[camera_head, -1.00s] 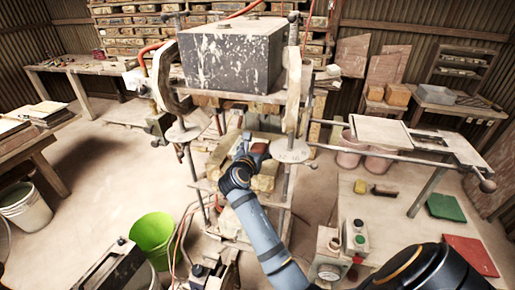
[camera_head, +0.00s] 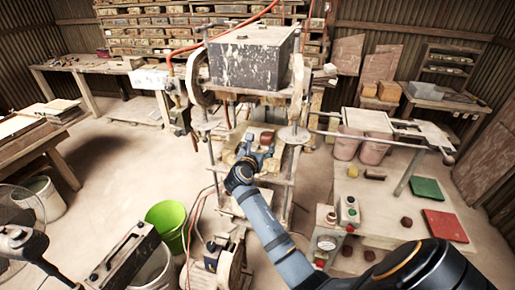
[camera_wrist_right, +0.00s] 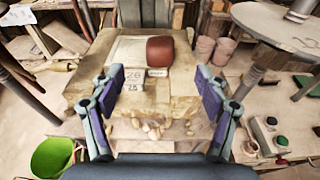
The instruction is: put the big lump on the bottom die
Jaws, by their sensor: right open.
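The big lump (camera_head: 267,138) is a smooth reddish-brown clay block. In the right wrist view the lump (camera_wrist_right: 160,50) rests on top of the bottom die (camera_wrist_right: 88,78), a tan, worn block, towards its far side and right of a pale flat plate. In the head view the die (camera_head: 233,158) is partly hidden by my gripper. My right gripper (camera_head: 257,153) is open and empty, in front of the lump and apart from it. In the wrist view its two purple-padded fingers (camera_wrist_right: 162,88) stand wide on either side of the die's near part.
The heavy upper press block (camera_head: 254,58) hangs above the die between uprights. A round plate (camera_wrist_right: 285,28) is close on the right. A control box (camera_head: 348,212) and several small dark lumps (camera_head: 406,222) are on the right bench. A green bucket (camera_head: 166,222) stands left.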

